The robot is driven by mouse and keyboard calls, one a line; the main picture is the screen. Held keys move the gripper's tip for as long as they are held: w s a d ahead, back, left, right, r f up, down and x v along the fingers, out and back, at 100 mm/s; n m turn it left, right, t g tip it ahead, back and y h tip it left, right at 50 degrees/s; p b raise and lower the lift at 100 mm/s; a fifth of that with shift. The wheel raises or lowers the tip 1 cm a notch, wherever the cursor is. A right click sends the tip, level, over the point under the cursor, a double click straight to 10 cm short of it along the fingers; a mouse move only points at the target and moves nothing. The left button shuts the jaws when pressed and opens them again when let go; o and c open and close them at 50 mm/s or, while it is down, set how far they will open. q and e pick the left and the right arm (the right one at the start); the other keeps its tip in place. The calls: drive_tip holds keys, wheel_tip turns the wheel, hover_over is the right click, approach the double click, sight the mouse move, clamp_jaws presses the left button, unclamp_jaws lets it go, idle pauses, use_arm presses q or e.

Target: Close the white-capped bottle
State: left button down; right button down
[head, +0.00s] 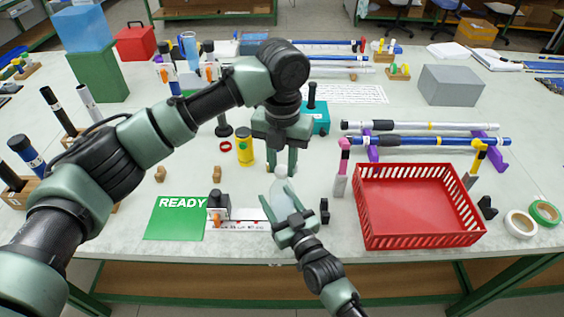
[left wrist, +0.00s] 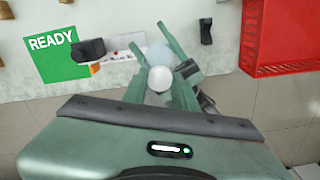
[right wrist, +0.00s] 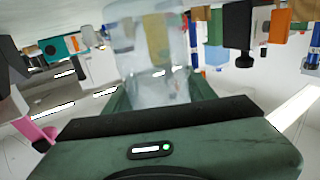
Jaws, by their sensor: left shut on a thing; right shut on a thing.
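A translucent bottle (head: 281,187) stands upright near the table's front edge, left of the red crate. My right gripper (head: 287,214) is shut on its body from the front; the bottle fills the middle of the right wrist view (right wrist: 150,45). The white cap (left wrist: 161,79) shows from above, over the bottle's mouth. My left gripper (head: 282,166) points down from above, its fingers shut on the sides of the cap. The fingers hide the seam between cap and neck, so I cannot tell how tightly it sits.
A red crate (head: 420,240) stands close on the right. A green READY mat (head: 175,218) and a small black-topped device (head: 218,205) lie to the left. A yellow can (head: 244,147) stands behind. Rods (head: 430,140) rest on purple holders at the back right.

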use_arm(q)
drive_tip(key=c, duration=1)
unclamp_jaws()
drive_tip(key=shift+c, duration=0.2)
wheel_tip(320, 180, up, 12)
use_arm(e)
drive_tip(key=shift+c, duration=2.2)
unclamp_jaws()
use_arm(q)
drive_tip(key=shift+f+b, duration=0.45)
drive_tip(key=shift+b, duration=0.05)
use_arm(e)
drive_tip(key=shift+v, duration=3.9)
